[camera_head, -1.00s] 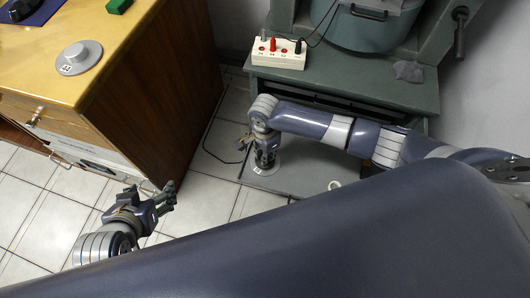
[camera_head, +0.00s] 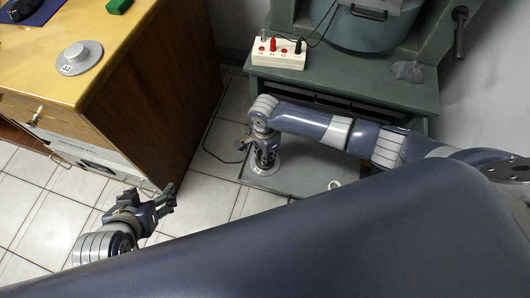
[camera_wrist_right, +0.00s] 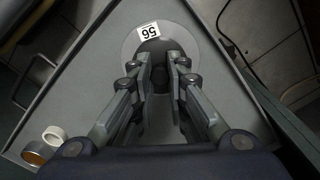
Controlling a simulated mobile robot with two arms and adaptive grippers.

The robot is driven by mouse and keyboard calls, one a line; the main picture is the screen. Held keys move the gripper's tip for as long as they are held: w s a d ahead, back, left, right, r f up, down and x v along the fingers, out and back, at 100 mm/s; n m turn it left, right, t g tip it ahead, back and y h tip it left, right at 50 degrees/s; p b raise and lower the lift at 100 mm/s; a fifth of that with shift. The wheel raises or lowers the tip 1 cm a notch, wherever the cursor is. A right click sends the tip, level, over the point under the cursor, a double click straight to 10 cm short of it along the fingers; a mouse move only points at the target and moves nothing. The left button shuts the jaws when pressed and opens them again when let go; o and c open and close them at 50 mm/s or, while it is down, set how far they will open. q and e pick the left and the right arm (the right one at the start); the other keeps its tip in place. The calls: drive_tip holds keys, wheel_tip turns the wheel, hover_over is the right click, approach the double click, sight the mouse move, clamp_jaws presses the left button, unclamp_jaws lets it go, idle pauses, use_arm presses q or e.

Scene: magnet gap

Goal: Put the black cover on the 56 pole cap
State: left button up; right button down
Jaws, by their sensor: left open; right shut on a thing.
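The 56 pole cap is a grey disc (camera_wrist_right: 180,42) with a white "56" label, lying on the grey metal surface. Its rim also shows in the head view (camera_head: 266,170). My right gripper (camera_wrist_right: 162,62) is directly over the disc, pointing down. Its fingers are closed on a dark round thing (camera_wrist_right: 153,46), which looks like the black cover, at the disc's middle. The fingers hide much of it, and I cannot tell whether it is fully seated. My left gripper (camera_head: 168,197) is open and empty, above the floor tiles beside the wooden cabinet.
Another grey pole cap (camera_head: 78,58) with a raised centre sits on the wooden cabinet top (camera_head: 115,45). A white terminal box (camera_head: 277,53) with plugs and cables stands on the green frame. In the wrist view a white ring (camera_wrist_right: 54,135) and a copper-coloured ring (camera_wrist_right: 37,153) lie lower left.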

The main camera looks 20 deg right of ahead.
use_arm(q)
drive_tip(key=shift+s+a+f, duration=0.15)
drive_tip(key=shift+s, duration=0.15)
use_arm(e)
drive_tip(key=shift+f, duration=0.1)
idle(0.4)
drive_tip(key=c, duration=1.5)
unclamp_jaws()
drive_tip(key=c, duration=0.5)
use_arm(q)
drive_tip(key=shift+f+g, duration=0.1)
drive_tip(key=shift+g, duration=0.2)
use_arm(e)
drive_tip(key=shift+r+p, duration=0.7)
drive_tip(key=shift+p, duration=0.3)
use_arm(q)
drive_tip(key=shift+s+a+g+y+p, duration=0.6)
drive_tip(key=shift+s+a+g, duration=0.85)
drive_tip(key=shift+s, duration=2.15)
use_arm(e)
drive_tip(key=shift+r, duration=0.5)
drive_tip(key=shift+r+p, duration=0.55)
drive_tip(key=shift+p, duration=0.25)
use_arm(q)
wheel_tip(320, 180, down, 10)
drive_tip(key=w+d+g+p, duration=0.1)
drive_tip(key=shift+w, duration=0.25)
use_arm(e)
drive_tip(key=shift+r, duration=0.5)
